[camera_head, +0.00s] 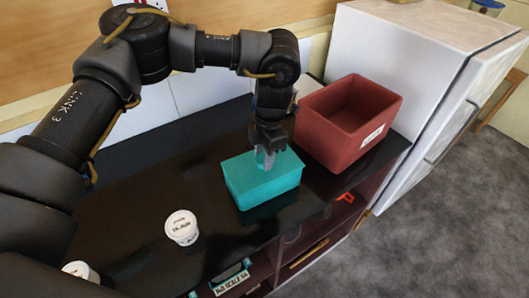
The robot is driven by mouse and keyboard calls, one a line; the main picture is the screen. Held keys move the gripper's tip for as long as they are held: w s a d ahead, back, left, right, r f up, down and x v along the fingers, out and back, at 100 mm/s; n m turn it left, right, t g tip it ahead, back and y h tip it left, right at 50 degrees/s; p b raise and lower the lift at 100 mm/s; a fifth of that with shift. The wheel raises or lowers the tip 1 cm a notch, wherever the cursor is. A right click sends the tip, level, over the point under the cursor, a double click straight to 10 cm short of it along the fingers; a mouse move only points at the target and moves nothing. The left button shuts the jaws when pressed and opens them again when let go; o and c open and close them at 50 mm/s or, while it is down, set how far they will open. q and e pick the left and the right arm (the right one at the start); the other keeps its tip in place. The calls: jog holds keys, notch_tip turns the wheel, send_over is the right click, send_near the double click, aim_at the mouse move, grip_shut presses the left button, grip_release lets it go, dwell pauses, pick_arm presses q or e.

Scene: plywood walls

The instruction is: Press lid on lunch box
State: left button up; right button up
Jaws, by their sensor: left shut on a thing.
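A teal lunch box (262,188) stands on the black counter, with a teal top that looks like its lid (240,170). I cannot tell from this view whether the lid sits fully flush. My left gripper (264,158) comes down from above, its fingertips at the top of the box near its back middle. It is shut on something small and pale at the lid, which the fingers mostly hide. My right gripper is not in view.
A red open bin (349,122) stands right of the box on the black counter (135,190). A white lidded cup (181,227) stands front left, another white cup (80,271) at the lower left. A white fridge-like cabinet (425,60) stands behind right. Shelves are below the counter's front edge.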

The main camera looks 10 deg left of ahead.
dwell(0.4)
pick_arm(q)
jog(key=o, duration=1)
jog(key=shift+o, duration=0.5)
jog(key=o, duration=0.4)
jog(key=shift+r, duration=0.1)
jog(key=shift+r+p, duration=3)
jog(key=shift+r, duration=0.45)
jog(key=shift+c, duration=0.2)
